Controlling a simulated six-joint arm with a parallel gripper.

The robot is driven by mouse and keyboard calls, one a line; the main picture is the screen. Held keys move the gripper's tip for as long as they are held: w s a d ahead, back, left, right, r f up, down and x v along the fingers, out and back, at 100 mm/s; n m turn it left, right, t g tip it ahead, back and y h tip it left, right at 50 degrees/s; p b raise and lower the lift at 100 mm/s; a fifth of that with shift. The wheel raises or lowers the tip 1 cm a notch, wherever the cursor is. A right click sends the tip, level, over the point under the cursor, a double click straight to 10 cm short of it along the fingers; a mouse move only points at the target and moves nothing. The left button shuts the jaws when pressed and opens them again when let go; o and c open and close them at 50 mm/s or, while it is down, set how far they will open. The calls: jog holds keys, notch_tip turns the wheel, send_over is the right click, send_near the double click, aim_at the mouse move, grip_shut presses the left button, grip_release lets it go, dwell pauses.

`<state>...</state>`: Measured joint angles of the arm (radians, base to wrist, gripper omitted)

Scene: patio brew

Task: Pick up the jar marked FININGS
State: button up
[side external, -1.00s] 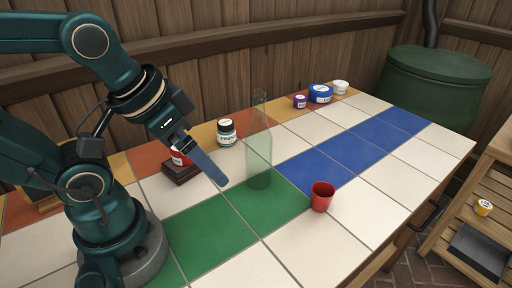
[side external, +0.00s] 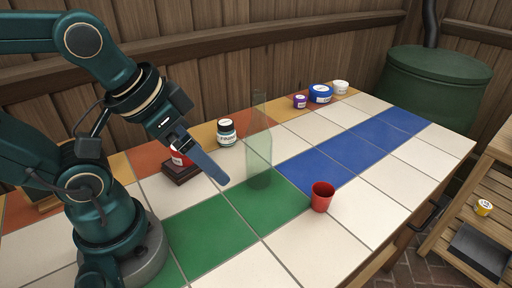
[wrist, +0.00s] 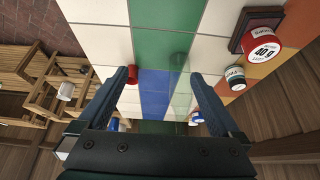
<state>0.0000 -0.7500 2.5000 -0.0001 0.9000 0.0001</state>
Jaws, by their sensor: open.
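My gripper (wrist: 161,76) is open and empty, pointing down over the white and green tiles; in the side external view (side external: 222,180) it is above the table. A red jar marked 40 g (wrist: 264,46) sits on a dark block (wrist: 236,38); in the side external view the red jar (side external: 178,160) is partly hidden behind my gripper.
A clear green bottle (side external: 259,145) stands upright near my gripper. A red cup (side external: 322,197) stands toward the front edge. Purple (side external: 300,102), blue (side external: 320,94) and white (side external: 341,88) containers stand at the back. The blue tiles are clear.

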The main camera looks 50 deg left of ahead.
jog(key=shift+c, duration=0.7)
jog(key=shift+r, duration=0.1)
